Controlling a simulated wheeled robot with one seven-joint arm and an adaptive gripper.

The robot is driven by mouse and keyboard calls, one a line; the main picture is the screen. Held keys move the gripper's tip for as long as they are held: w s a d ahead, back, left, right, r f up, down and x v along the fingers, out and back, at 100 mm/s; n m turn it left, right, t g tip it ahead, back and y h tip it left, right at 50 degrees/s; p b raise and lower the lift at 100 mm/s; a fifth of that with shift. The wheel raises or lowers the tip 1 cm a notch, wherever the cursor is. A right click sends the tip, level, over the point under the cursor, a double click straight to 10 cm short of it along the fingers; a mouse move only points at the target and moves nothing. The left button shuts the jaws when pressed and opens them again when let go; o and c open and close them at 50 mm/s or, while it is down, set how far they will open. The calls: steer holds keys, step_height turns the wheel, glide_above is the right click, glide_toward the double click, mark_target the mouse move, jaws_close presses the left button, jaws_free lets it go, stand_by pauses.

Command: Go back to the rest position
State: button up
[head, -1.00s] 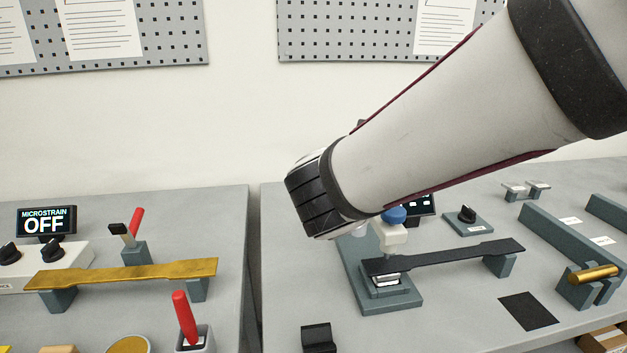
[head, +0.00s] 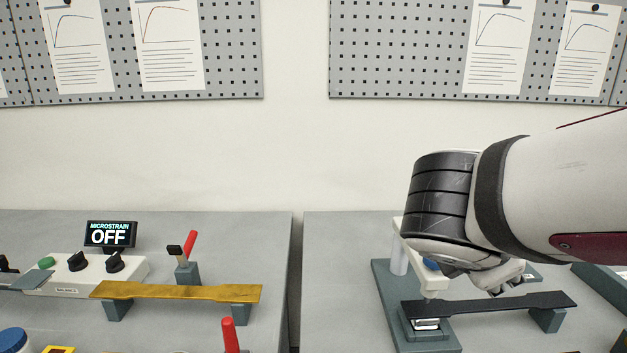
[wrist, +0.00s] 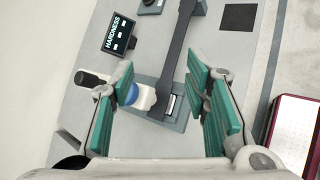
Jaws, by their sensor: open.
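My gripper (wrist: 165,115) is open and empty in the wrist view, its two green-padded fingers spread wide. Between and beyond them stands the hardness tester, with a blue knob (wrist: 132,93), a white head (wrist: 147,99) and a grey base (wrist: 170,122). A dark flat specimen (wrist: 178,45) lies with one end at the tester. In the head view my arm comes in from the right and its wrist covers part of the tester. The dark specimen (head: 500,303) rests there between the tester base (head: 385,290) and a grey support block (head: 546,320). The fingers are mostly hidden in the head view.
On the left bench, a gold specimen (head: 180,291) lies on two supports by a red-handled clamp (head: 187,262). A display (head: 110,235) reads MICROSTRAIN OFF. A gap (head: 297,270) separates the benches. A HARDNESS display (wrist: 118,36) stands beside the tester. Pegboards (head: 400,50) hang behind.

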steer(key=s+a+r+m+g+y+p, duration=0.1)
steer(key=s+a+m+y+p, duration=0.1)
steer(key=s+m, duration=0.6)
steer(key=s+a+r+m+g+y+p, duration=0.1)
steer(key=s+m+y+p, duration=0.3)
steer(key=s+m, duration=0.5)
steer(key=shift+a+r+m+g+y, duration=0.4)
steer(key=shift+a+r+m+y, duration=0.4)
steer(key=shift+m, duration=0.4)
steer(key=shift+a+f, duration=0.1)
